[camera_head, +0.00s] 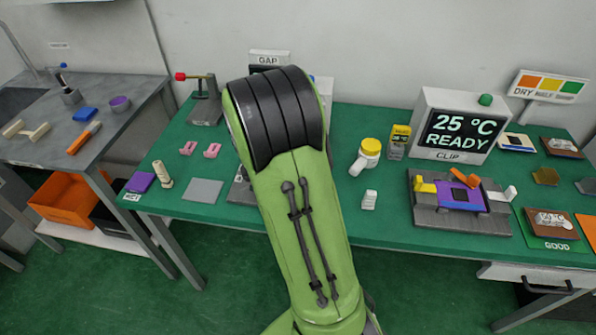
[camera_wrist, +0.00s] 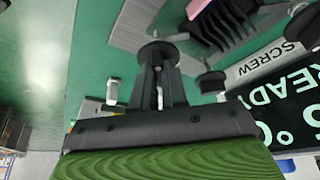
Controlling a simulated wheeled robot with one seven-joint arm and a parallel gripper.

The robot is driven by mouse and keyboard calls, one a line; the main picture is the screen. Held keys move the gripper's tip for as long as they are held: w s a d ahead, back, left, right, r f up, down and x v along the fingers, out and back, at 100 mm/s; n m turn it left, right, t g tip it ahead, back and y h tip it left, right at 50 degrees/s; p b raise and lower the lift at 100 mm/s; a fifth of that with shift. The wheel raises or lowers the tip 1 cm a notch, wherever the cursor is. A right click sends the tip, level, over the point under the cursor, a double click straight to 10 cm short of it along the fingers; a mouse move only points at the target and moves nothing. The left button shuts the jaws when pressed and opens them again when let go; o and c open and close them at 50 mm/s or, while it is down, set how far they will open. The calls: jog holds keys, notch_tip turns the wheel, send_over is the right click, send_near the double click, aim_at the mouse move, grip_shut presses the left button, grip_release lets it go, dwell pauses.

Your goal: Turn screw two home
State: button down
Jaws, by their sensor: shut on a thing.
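My gripper (camera_wrist: 158,72) is shut on a dark round screw head (camera_wrist: 158,50) at the edge of a grey fixture (camera_wrist: 133,24) in the wrist view. A second dark round screw head (camera_wrist: 212,82) stands to its right, apart from the fingers. A black finned block (camera_wrist: 218,20) sits on the fixture. I cannot read which screw is number two, nor how deep either sits. In the head view my green arm hides the gripper and the screws; only a grey edge of a fixture (camera_head: 240,190) shows beside it.
A panel marked SCREW (camera_wrist: 268,62) with a lit display stands close to the right in the wrist view. In the head view, a CLIP station display (camera_head: 460,130) reads 25 °C READY.

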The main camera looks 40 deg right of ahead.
dwell(0.4)
jog(key=c, duration=1.2)
grip_release()
jog(key=shift+o, duration=0.2)
jog(key=p+v, duration=0.5)
jog(key=v, duration=1)
jog(key=shift+a+r, duration=0.2)
jog(key=shift+r, duration=0.15)
jog(key=s+a+r+n+t+y+p, duration=0.1)
jog(key=s+a+r+n+t+y, duration=0.1)
jog(key=s+a+n, duration=0.6)
jog(key=s+a+r+n+t+y+p, duration=0.2)
jog(key=s+a+r+n+t, duration=0.2)
jog(key=s+a+n, duration=0.4)
jog(key=n, duration=0.3)
jog(key=shift+s+a+r+n, duration=0.2)
jog(key=shift+s+r+n, duration=0.05)
jog(key=shift+r+n, duration=0.15)
